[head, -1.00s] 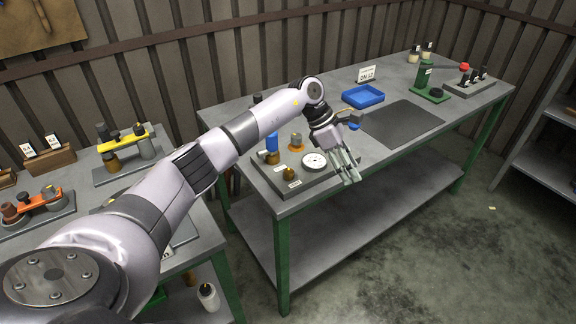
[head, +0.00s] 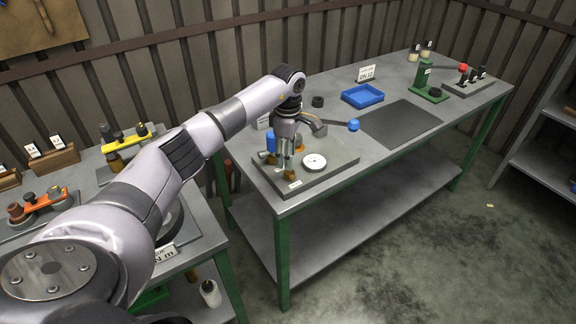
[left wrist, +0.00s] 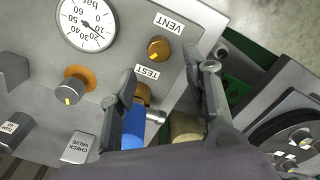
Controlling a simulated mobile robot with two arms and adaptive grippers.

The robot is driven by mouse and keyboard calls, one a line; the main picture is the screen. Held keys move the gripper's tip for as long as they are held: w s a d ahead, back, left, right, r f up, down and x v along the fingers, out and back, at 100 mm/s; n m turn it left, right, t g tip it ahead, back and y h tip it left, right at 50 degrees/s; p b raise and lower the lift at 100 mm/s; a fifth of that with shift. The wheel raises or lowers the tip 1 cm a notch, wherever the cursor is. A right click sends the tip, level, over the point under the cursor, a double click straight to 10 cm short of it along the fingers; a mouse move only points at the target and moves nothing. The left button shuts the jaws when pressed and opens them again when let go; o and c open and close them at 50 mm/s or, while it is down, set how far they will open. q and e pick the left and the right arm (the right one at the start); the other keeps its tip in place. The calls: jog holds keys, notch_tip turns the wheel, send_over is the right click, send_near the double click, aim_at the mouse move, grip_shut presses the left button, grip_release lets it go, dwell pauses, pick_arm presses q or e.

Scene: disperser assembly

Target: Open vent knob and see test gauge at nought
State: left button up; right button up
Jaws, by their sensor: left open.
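The test rig's plate (head: 330,170) lies on the near end of the green-legged table. The white gauge (head: 314,161) faces up; in the left wrist view the dial (left wrist: 87,22) has a bar scale. Its needle seems to point lower right, but the exact reading is unclear. The brass vent knob (left wrist: 158,48) sits beside the VENT label (left wrist: 168,22), with a yellow mark. My left gripper (head: 284,166) points down over the rig, close to the vent knob (head: 289,175). In the wrist view its open fingers (left wrist: 168,78) have the knob beyond them, apparently untouched. My right gripper is out of view.
An orange-collared knob (left wrist: 75,85), a blue cylinder (left wrist: 133,127) and a TEST label (left wrist: 147,72) are close to the fingers. A blue tray (head: 362,95) and dark mat (head: 402,123) lie farther right.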

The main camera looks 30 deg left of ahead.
aim_at(289, 175)
pick_arm(q)
notch_tip(289, 175, down, 6)
jog(key=shift+r+p, duration=0.1)
jog(key=shift+p, duration=0.3)
jog(key=shift+c, duration=0.4)
grip_shut()
